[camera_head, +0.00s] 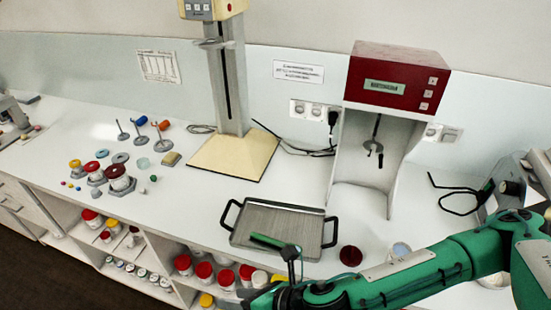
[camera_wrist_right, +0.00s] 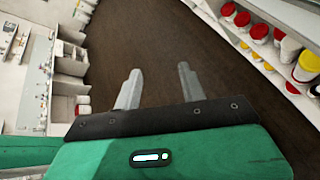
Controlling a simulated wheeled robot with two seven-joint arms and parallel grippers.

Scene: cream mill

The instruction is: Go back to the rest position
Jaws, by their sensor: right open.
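My right arm, green, comes in from the right in the head view and reaches to the bottom edge in front of the bench. Its gripper is mostly cut off or hidden there. In the right wrist view my right gripper (camera_wrist_right: 159,86) shows two grey fingers spread apart with nothing between them, over dark floor. It touches nothing that I can see. My left gripper is in neither view.
A grey tray (camera_head: 268,218) with black handles lies on the bench; a green bar (camera_head: 268,242) shows at its front edge. A red-topped mill (camera_head: 397,75) and a cream stand (camera_head: 233,158) are behind. Shelves below hold jars (camera_head: 204,270), also in the wrist view (camera_wrist_right: 308,66).

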